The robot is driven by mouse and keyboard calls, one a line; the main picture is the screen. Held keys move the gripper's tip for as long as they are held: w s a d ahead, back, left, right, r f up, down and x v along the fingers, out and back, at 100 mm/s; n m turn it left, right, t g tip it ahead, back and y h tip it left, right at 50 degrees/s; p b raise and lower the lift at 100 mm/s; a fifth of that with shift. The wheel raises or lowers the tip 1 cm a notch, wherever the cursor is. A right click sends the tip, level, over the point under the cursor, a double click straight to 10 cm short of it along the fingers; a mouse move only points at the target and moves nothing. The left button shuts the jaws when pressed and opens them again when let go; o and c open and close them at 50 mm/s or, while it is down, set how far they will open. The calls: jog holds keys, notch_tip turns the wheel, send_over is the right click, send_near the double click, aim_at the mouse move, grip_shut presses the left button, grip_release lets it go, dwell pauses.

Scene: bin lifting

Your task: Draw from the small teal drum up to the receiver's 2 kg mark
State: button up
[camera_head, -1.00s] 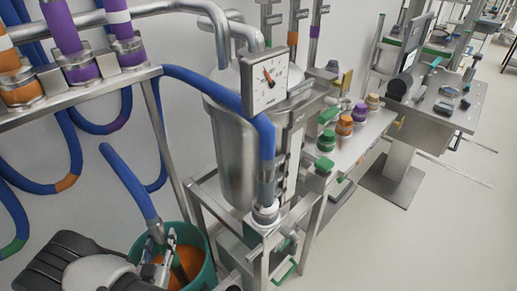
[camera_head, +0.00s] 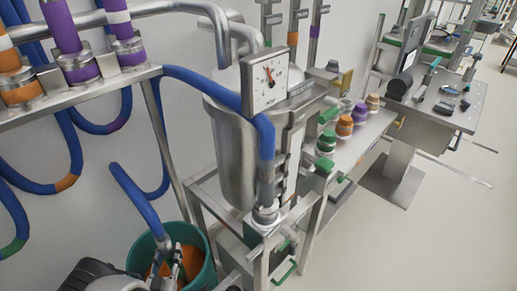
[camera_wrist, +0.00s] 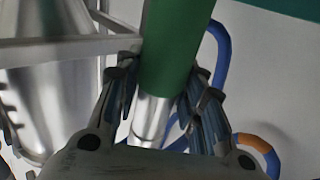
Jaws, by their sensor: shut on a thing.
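The teal drum (camera_head: 207,245) stands at the bottom of the head view with orange material (camera_head: 193,262) inside. My gripper (camera_head: 168,264) is over its opening, shut on a lance with a blue hose (camera_head: 150,208) leading to it. In the wrist view my fingers (camera_wrist: 155,80) close around the lance, which shows a green sleeve (camera_wrist: 172,50) and a bare metal part. The lance's tip is hidden. The receiver (camera_head: 235,150) is a steel vessel behind the drum. Its square dial (camera_head: 265,82) has a needle pointing roughly upward; the marks are too small to read.
A pipe rack (camera_head: 80,105) with orange and purple couplings and blue hoses is at left. A steel frame (camera_head: 262,262) stands right of the drum. Several capped jars (camera_head: 345,127) sit on a shelf beyond. The floor at right (camera_head: 440,240) is clear.

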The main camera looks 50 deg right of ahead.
aim_at(171, 266)
jog(key=shift+f, duration=2.3)
dwell(4.8)
